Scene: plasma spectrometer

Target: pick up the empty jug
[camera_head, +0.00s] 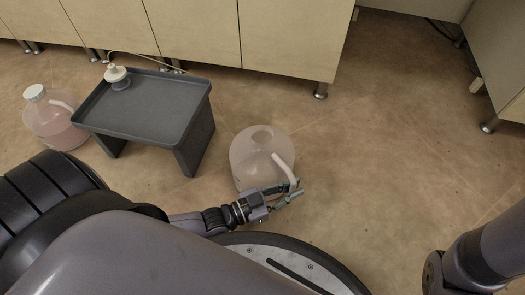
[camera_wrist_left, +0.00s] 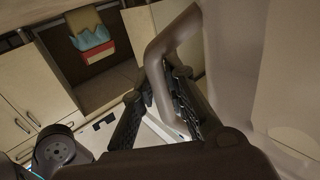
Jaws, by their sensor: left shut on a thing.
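The empty jug (camera_head: 252,155) is a translucent whitish jug with an open round top and no cap. It stands on the floor right of the grey stand in the head view. My left gripper (camera_head: 289,191) is shut on its handle (camera_head: 284,170) at the jug's front right side. In the left wrist view the handle (camera_wrist_left: 171,50) passes between the fingers (camera_wrist_left: 160,95), and the jug's body (camera_wrist_left: 236,60) fills the right side. My right gripper is out of view; only part of my right arm shows at lower right.
A low grey stand (camera_head: 150,103) holds a white cap with a tube (camera_head: 117,77). A capped jug with pinkish liquid (camera_head: 53,118) stands left of it. Cabinets (camera_head: 285,38) line the back and right. The floor (camera_head: 385,150) right of the jug is clear.

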